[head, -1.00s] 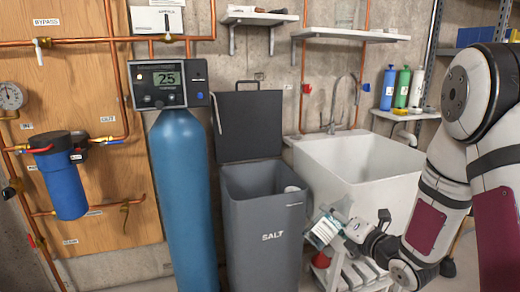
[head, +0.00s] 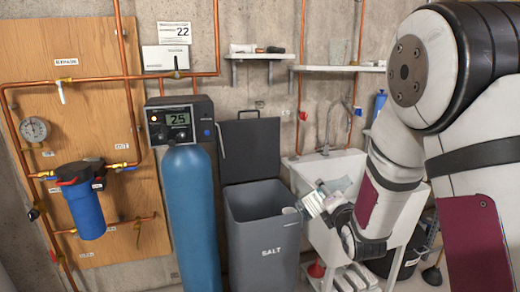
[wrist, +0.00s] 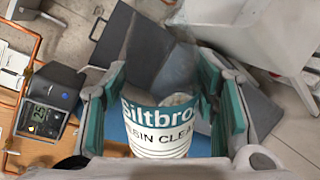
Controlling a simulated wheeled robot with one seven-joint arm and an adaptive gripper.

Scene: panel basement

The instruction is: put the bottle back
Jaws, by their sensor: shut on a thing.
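My gripper (head: 338,208) is shut on a white bottle (head: 316,204) with a teal label. The bottle is held tilted in the air in front of the sink, by the right rim of the salt bin. In the wrist view the bottle (wrist: 160,128) sits between both teal-padded fingers, and its label reads partly "Siltbro" and "cleaner". A blue bottle (head: 380,102) stands at the right behind the sink, partly hidden by my arm.
The grey salt bin (head: 268,240) stands with its lid (head: 250,150) up. The white sink (head: 330,168) is partly covered by my arm. A blue tank (head: 188,220) stands left of the bin. Wall shelves (head: 262,56) hang above, holding small items.

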